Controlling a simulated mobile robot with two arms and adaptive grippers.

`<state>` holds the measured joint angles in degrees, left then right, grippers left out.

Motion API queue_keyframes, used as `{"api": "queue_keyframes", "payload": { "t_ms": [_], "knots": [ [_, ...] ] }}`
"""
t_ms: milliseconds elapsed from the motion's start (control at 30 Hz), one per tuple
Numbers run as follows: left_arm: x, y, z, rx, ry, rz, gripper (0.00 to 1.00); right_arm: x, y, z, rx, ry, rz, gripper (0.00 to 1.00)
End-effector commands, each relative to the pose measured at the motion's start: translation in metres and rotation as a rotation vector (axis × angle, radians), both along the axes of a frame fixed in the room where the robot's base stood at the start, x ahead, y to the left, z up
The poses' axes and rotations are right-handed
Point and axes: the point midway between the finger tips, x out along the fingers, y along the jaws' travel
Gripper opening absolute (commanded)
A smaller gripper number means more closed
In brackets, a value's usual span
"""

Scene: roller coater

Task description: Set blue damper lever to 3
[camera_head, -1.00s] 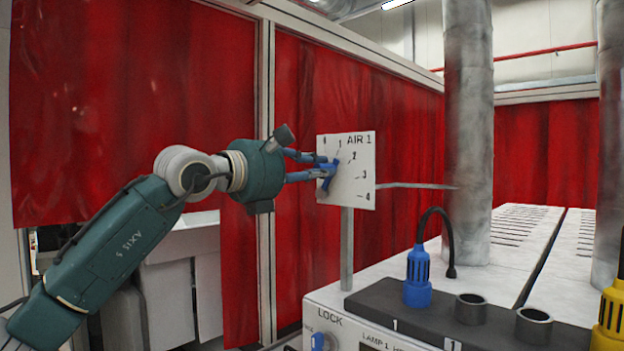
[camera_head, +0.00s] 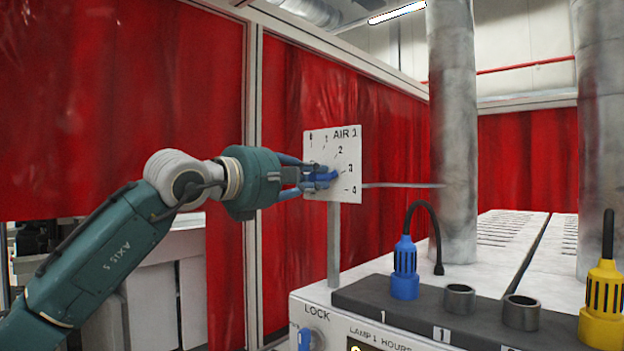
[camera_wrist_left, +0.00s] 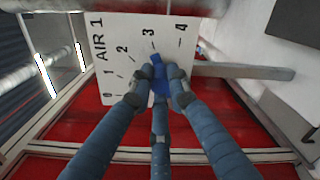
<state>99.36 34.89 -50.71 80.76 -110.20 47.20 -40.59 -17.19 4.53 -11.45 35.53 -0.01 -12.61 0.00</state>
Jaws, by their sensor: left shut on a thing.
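The white AIR 1 dial plate (camera_head: 320,140) stands on a thin post, with marks 0 to 4. The blue damper lever (camera_head: 330,176) is on its front and its tip points at or very near the 3 mark. In the left wrist view the lever (camera_wrist_left: 156,66) points up at the 3, and the plate (camera_wrist_left: 125,35) fills the upper middle. My left gripper (camera_head: 312,178) is shut on the lever; its blue fingers (camera_wrist_left: 158,82) close around it and hide part of it. My right gripper is not in view.
A metal rod (camera_head: 400,185) runs from behind the plate to a large grey pipe (camera_head: 453,130). Below right are a blue plug (camera_head: 404,270), a yellow plug (camera_head: 604,300) and empty sockets on a dark block. Red curtains (camera_head: 345,100) hang behind.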

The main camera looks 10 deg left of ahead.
Motion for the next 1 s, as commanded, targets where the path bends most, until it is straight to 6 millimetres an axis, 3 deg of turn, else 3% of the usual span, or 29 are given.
{"api": "queue_keyframes", "payload": {
  "t_ms": [433, 467, 567, 867, 1000],
  "knots": [
    [-0.001, -0.002, -0.001, 0.008, -0.004, -0.003, 0.00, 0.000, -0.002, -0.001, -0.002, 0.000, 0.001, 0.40],
    [-0.001, -0.002, -0.001, 0.008, -0.004, -0.003, 0.18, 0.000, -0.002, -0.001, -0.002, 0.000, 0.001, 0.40],
    [0.000, -0.002, -0.001, 0.009, -0.003, -0.003, 0.36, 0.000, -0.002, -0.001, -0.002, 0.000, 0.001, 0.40],
    [-0.001, 0.000, -0.001, 0.008, -0.003, -0.001, 0.36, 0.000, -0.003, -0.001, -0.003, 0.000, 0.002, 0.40],
    [-0.011, 0.008, -0.001, 0.008, -0.004, 0.001, 0.36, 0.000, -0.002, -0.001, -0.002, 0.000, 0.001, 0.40]
  ]
}}
